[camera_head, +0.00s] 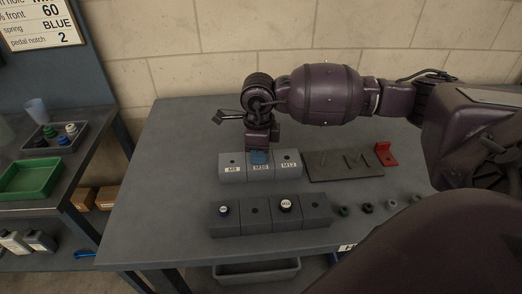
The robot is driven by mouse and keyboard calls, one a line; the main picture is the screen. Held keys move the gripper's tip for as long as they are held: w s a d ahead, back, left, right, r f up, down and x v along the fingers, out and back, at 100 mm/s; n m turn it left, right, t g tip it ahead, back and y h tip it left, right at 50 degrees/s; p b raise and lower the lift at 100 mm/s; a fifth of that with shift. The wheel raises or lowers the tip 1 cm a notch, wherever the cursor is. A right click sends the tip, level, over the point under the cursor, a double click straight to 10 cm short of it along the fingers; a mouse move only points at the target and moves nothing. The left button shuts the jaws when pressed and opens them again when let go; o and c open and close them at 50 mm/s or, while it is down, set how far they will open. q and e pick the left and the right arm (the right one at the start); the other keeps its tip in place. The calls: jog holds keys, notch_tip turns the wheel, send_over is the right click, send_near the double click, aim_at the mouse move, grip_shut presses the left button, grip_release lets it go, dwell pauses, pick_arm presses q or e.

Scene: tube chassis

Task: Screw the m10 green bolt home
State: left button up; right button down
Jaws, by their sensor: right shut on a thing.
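My right gripper (259,151) points straight down over the middle block (260,175) of the rear row, whose label seems to read M10. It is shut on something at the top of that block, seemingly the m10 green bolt. The fingers and a blue patch cover it, so I cannot see its colour or how deep it sits. The M8 block (232,178) and the M12 block (289,175) stand on either side. My left gripper is not in view.
A front row of dark blocks (255,224) holds two capped bolts. Several small round parts lie to its right, one dark green (344,211). A dark plate (338,170) and a red bracket (385,154) lie behind. The table's (170,170) left side is clear.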

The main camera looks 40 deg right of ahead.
jog(key=m, duration=0.1)
jog(key=m+p, duration=0.1)
jog(key=m, duration=0.1)
jog(key=shift+w+a+r, duration=0.15)
jog(key=shift+a+r, duration=0.1)
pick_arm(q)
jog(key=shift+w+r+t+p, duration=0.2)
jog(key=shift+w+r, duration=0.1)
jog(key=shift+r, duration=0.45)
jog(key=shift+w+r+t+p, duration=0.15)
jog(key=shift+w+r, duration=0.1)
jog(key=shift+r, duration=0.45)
pick_arm(e)
jog(key=shift+f+m, duration=0.2)
jog(key=shift+m, duration=0.5)
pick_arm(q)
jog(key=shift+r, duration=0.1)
